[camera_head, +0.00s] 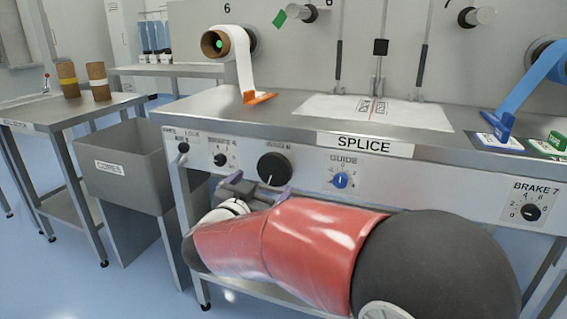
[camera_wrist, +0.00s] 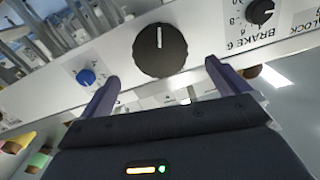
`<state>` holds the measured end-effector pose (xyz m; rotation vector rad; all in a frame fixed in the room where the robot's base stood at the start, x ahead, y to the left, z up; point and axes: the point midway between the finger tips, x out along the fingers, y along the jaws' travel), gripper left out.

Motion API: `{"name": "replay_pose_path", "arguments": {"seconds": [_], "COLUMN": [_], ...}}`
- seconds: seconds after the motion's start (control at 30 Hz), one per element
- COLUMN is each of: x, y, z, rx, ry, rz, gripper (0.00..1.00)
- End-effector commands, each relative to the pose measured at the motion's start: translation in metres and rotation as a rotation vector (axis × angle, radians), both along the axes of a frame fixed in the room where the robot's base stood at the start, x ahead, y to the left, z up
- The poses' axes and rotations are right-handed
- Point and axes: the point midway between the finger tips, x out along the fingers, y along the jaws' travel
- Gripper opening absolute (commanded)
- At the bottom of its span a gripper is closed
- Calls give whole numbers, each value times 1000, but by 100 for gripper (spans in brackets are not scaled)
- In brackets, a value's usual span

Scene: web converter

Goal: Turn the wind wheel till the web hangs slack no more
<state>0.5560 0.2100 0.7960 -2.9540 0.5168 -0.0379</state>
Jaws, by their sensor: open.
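A white web (camera_head: 243,62) runs from roll 6 down to an orange clip (camera_head: 259,98). I cannot tell its slack.
The blue guide knob (camera_head: 340,180) and the brake 6 knob (camera_head: 220,160) flank the large knob. The brake 7 knob (camera_head: 530,212) is far right. A grey cores bin (camera_head: 125,165) stands left. A blue web (camera_head: 530,80) hangs at right.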

Motion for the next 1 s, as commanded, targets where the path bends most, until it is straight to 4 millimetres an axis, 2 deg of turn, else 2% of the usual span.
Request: {"name": "replay_pose_path", "arguments": {"seconds": [0.2, 0.33, 0.5, 0.73, 0.77, 1.0], "x": [35, 51, 60, 61, 61, 61], "y": [-14, -19, -23, -23, -23, -23], "z": [0, 0, 0, 0, 0, 0], "rx": [4, 6, 7, 7, 7, 7], "ry": [-2, -2, -1, -2, -2, -2], "rz": [-5, -3, -2, -1, -1, -1], "gripper": [100, 100, 100, 100, 99, 67]}}
